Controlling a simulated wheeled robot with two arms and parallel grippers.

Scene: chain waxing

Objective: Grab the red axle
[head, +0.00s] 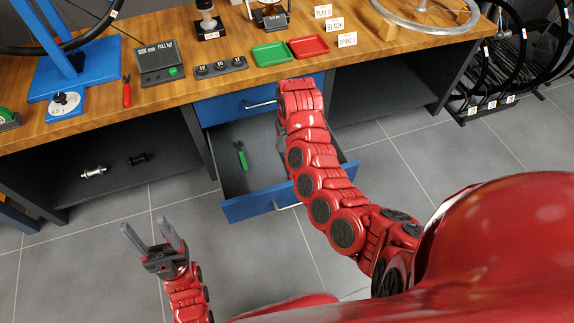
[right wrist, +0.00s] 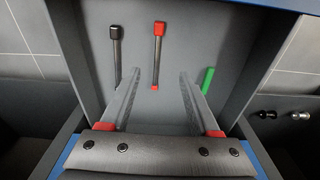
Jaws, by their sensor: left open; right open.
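The red axle (right wrist: 158,55) is a thin dark rod with a red head and a small red tip. It lies on the floor of the open drawer (head: 247,204). In the right wrist view my right gripper (right wrist: 160,74) is open over the drawer, and the axle shows between its fingers, not held. In the head view my right arm hides the axle and most of that gripper. My left gripper (head: 147,226) is open and empty, over the floor in front of the bench.
A black-headed axle (right wrist: 116,45) lies left of the red one, and a green piece (right wrist: 208,80) lies right. The drawer walls stand close on both sides. The workbench (head: 210,98) holds a green tray (head: 271,54), a red tray (head: 308,46) and tools. Hubs (head: 94,172) sit on a low shelf.

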